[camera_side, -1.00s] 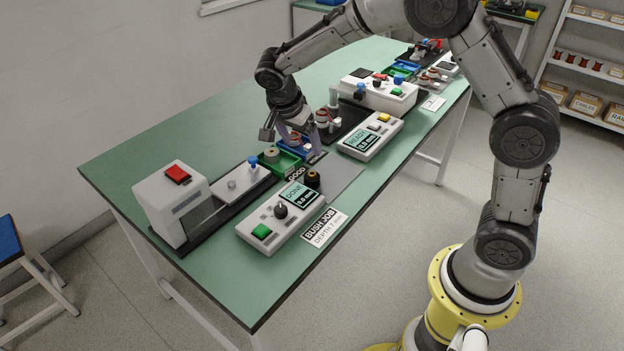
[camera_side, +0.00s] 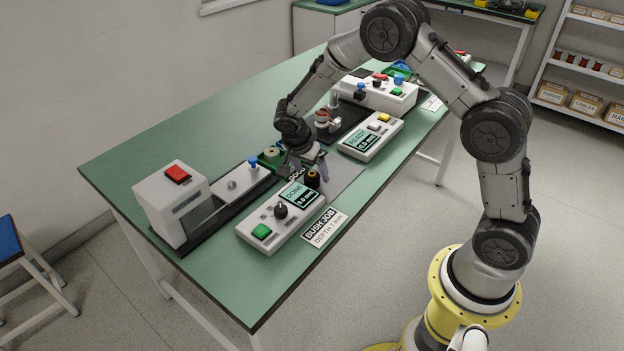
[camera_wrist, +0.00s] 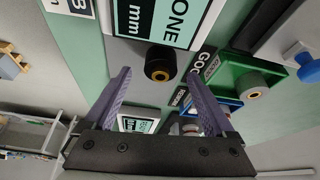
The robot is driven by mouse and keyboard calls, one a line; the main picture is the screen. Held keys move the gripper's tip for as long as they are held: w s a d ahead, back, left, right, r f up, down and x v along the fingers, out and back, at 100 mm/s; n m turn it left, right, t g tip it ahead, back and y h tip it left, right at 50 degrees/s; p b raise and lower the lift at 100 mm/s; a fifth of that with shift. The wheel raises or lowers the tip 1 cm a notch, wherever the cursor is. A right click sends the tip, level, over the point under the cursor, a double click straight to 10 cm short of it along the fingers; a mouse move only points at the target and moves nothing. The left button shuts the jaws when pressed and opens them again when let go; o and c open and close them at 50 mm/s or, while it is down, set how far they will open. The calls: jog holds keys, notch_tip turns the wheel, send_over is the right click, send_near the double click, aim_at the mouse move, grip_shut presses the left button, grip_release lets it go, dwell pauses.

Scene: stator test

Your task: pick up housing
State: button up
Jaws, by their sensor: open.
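The housing appears to be the short black round part with a brass-coloured ring (camera_side: 313,179) beside the grey tester with the DONE display. In the wrist view the housing (camera_wrist: 160,63) shows end-on near the upper middle, between the lines of my two fingers. My gripper (camera_side: 305,170) is just above and behind it in the side view. In the wrist view my gripper (camera_wrist: 157,73) is open, with its purple fingers wide apart and nothing held. I cannot tell the exact gap to the housing.
A green tray (camera_wrist: 232,78) holding a grey part with a brass centre (camera_wrist: 254,92) lies beside the GOOD label. The tester (camera_side: 282,215) is close by. A white press with a red button (camera_side: 172,200) stands left. A second tester (camera_side: 370,137) reads READY.

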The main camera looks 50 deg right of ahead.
jog(key=shift+x, duration=1.1)
grip_shut()
jog(key=shift+r, duration=0.15)
